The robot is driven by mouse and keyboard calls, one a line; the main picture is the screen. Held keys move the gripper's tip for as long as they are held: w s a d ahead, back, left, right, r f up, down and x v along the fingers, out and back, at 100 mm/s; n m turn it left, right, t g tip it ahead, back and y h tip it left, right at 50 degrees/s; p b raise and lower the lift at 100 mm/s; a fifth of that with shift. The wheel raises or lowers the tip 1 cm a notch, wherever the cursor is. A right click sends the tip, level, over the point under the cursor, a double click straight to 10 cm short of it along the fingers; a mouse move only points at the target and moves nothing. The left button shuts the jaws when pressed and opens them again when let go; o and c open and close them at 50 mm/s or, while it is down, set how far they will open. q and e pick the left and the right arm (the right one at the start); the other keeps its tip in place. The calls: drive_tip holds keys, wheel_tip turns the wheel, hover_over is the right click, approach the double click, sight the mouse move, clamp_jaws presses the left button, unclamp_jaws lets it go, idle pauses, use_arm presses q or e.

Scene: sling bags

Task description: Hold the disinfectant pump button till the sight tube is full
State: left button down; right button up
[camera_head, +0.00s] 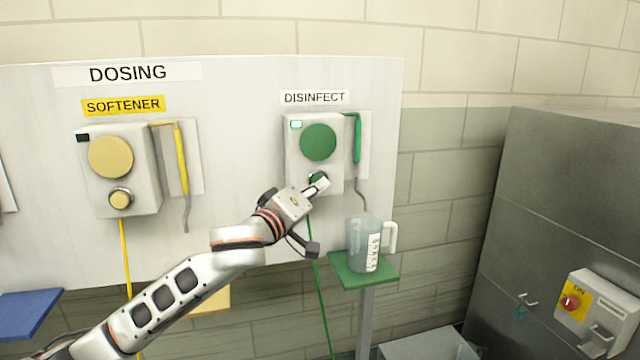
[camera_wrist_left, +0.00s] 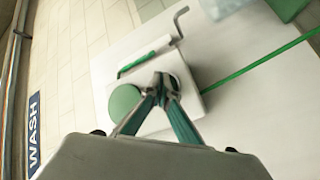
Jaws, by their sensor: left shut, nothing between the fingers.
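The disinfectant pump (camera_head: 300,155) is a white box under the DISINFECT label (camera_head: 315,97), with a large green disc (camera_head: 318,142). Its small button (camera_head: 315,177) sits below the disc and is mostly hidden by my gripper. My left gripper (camera_head: 321,184) is shut and empty, its fingertips at the button; contact or pressing cannot be told. In the left wrist view, the closed fingertips (camera_wrist_left: 160,80) cover the button beside the green disc (camera_wrist_left: 124,104). The sight tube (camera_head: 358,138) right of the box looks green along its upper part. My right gripper is not in view.
A clear measuring jug (camera_head: 364,245) stands on a green shelf (camera_head: 345,282) below the pump's spout (camera_head: 362,192). The softener pump (camera_head: 118,168), with a yellow disc and tube, is at the left. A grey metal cabinet (camera_head: 570,190) stands at the right.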

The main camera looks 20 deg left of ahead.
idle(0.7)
use_arm(q)
drive_tip(key=shift+s+d+p, duration=0.45)
drive_tip(key=shift+s+p, duration=0.1)
drive_tip(key=shift+s, duration=0.2)
drive_tip(key=s+d, duration=0.1)
drive_tip(key=s+d+p, duration=0.1)
drive_tip(key=s+p, duration=0.1)
drive_tip(key=s, duration=0.1)
drive_tip(key=shift+s+d, duration=0.1)
drive_tip(key=shift+d, duration=0.3)
